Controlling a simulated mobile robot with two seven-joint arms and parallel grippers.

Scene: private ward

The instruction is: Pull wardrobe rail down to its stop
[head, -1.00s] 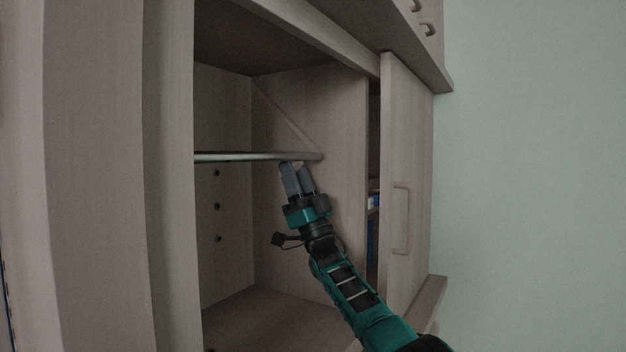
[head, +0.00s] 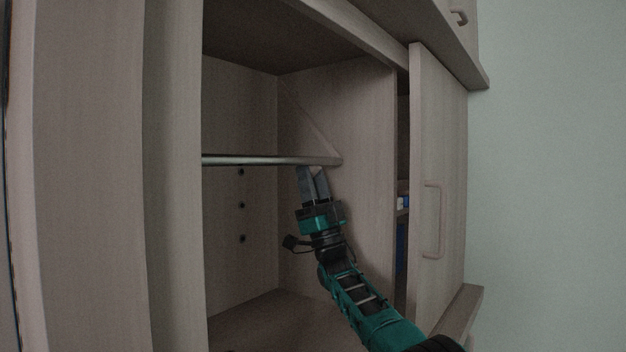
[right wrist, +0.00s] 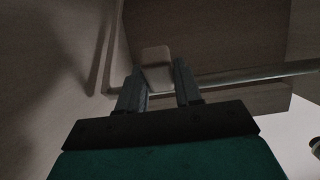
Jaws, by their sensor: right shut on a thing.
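The wardrobe rail (head: 255,160) is a grey metal bar across the open wardrobe, about halfway up the opening. A slanted arm on the inner side panel runs down to its right end. My right gripper (head: 312,169) reaches up from below to the rail near that end. In the right wrist view, a pale block-shaped part (right wrist: 155,66) sits between the fingertips, with the rail (right wrist: 235,76) running behind it. My right gripper (right wrist: 158,82) is shut on this part of the rail. The exact contact is dark and partly hidden. My left gripper is out of view.
A wardrobe door (head: 440,180) with a bar handle stands at the right, beside a narrow compartment holding blue items (head: 401,245). The inner side panel (head: 360,130) is close to my right gripper. The space below the rail looks empty apart from my arm.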

